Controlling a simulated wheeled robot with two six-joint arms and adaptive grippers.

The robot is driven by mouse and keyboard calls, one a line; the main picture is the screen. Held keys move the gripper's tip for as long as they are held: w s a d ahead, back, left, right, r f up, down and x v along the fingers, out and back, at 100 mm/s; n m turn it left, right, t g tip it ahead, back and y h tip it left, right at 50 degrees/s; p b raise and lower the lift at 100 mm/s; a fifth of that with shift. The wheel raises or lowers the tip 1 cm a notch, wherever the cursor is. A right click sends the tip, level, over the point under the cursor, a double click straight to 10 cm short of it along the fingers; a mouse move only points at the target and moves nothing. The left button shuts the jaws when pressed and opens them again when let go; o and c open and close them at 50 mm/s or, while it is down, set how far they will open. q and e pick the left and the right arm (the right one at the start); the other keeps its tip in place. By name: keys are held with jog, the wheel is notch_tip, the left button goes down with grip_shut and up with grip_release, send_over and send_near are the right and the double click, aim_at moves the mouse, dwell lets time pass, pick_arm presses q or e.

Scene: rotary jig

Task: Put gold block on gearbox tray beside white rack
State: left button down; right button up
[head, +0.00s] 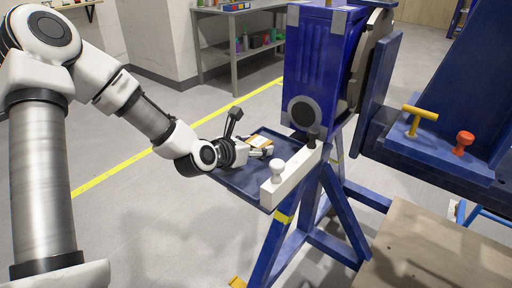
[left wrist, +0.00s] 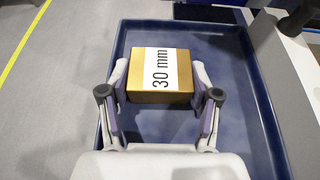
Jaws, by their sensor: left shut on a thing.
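The gold block (left wrist: 140,82) has a white "30 mm" label on its top. It sits between the two fingers of my left gripper (left wrist: 161,92), which is shut on it. In the head view the block (head: 259,141) and my left gripper (head: 260,149) are over the dark blue gearbox tray (head: 247,183). The tray also fills much of the left wrist view (left wrist: 240,125). I cannot tell whether the block touches the tray floor. The white rack (head: 291,175) runs along the tray's right side, with a white knob and a dark knob on it. My right gripper is out of view.
The blue gearbox (head: 318,65) stands behind the tray on a blue stand (head: 336,205). A blue shelf to the right bears a yellow handle (head: 419,115) and a red knob (head: 464,142). The tray floor in front of the block is bare.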

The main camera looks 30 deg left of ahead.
pick_arm(q)
jog(key=shift+r, duration=0.1)
jog(key=c, duration=0.5)
grip_release()
